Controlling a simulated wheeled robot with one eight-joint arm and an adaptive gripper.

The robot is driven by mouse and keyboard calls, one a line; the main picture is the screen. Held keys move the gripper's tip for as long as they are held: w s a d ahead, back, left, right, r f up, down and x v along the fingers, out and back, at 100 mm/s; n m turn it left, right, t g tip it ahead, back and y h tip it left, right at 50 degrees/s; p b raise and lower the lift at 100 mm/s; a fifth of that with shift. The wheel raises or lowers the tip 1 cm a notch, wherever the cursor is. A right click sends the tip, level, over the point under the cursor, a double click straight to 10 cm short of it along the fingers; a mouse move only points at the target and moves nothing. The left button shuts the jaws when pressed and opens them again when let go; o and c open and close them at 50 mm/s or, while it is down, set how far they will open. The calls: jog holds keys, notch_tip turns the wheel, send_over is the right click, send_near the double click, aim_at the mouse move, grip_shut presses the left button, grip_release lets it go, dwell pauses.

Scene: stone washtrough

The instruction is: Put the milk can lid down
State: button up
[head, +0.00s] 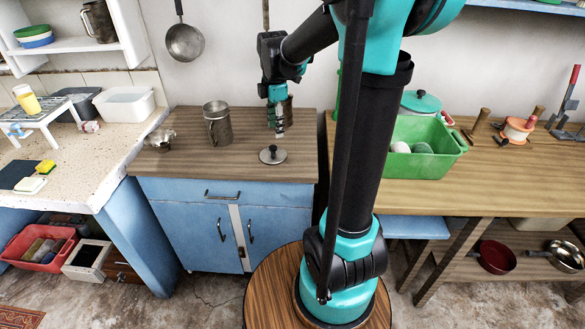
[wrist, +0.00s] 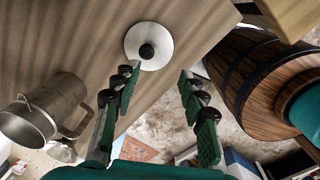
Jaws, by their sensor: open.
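The milk can lid, a round grey metal disc with a dark knob (head: 272,155), lies flat on the wooden top of the blue cabinet, knob up. In the wrist view the lid (wrist: 161,52) is beyond the fingertips, near the top middle. My gripper (head: 280,132) is above the cabinet top, just behind the lid in the head view. In the wrist view its two green-padded fingers (wrist: 158,76) are spread apart with nothing between them. A grey metal can with a handle (head: 221,130) stands upright left of the lid; it also shows in the wrist view (wrist: 52,100).
A small metal cup (head: 161,140) stands on the cabinet top's left part. A dark vessel (head: 288,108) is partly hidden behind my gripper. A green basin (head: 420,163) sits on the right-hand table. The cabinet top's front strip is clear.

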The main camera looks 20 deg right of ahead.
jog(key=s+d+f+m+t, duration=0.1)
jog(key=s+f+m, duration=0.5)
jog(key=s+m, duration=0.3)
jog(key=s+d+f+m+t, duration=0.2)
jog(key=s+f+m, duration=0.4)
jog(key=s+m, duration=0.4)
jog(key=shift+f+m+t, duration=0.2)
jog(key=shift+m+t, duration=0.1)
jog(key=shift+m, duration=0.2)
